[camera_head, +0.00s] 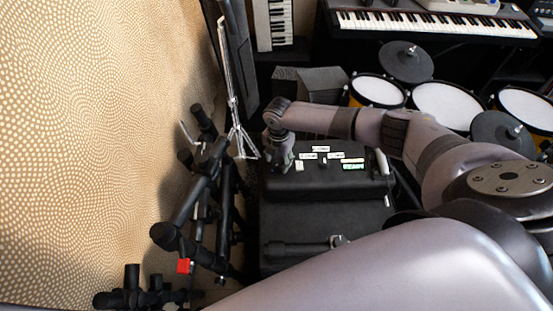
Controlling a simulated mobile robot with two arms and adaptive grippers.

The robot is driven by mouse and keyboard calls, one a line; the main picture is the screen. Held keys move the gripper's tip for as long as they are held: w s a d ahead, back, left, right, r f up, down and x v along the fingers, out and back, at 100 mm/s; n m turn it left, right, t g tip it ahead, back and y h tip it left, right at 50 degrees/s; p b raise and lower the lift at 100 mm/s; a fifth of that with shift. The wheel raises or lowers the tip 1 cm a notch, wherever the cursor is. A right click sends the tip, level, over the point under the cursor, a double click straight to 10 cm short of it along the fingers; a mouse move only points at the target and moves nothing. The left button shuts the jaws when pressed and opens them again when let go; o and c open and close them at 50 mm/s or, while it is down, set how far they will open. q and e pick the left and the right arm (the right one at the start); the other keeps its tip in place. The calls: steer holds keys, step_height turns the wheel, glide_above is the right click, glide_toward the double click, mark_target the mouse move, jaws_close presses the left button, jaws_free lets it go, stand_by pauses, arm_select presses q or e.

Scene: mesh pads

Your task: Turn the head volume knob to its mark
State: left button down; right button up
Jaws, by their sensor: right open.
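I cannot make out the volume knob or its mark in the head view. A black box with a few white labels and one green label (345,184) stands below the middle of the view and may be the head, but I cannot tell. My right arm reaches in from the right, and its gripper (279,164) points down at the left part of this box's far edge. The gripper is open, small and dark, and nothing shows between its fingers. I cannot tell whether it touches the box. My left gripper is out of view.
Black tubular stands (205,195) crowd the left side, one with a red part. A silver tripod stand (236,110) rises behind them. Drum pads (447,105) and a keyboard (430,22) fill the back right.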

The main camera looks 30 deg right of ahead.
steer(key=shift+s, duration=0.25)
steer(key=shift+c, duration=0.7)
steer(key=shift+a, duration=0.1)
steer(key=c, duration=0.6)
steer(key=shift+w, duration=0.1)
jaws_close()
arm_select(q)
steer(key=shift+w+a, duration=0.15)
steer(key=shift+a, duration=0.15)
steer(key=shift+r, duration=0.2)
arm_select(e)
steer(key=shift+r, duration=0.1)
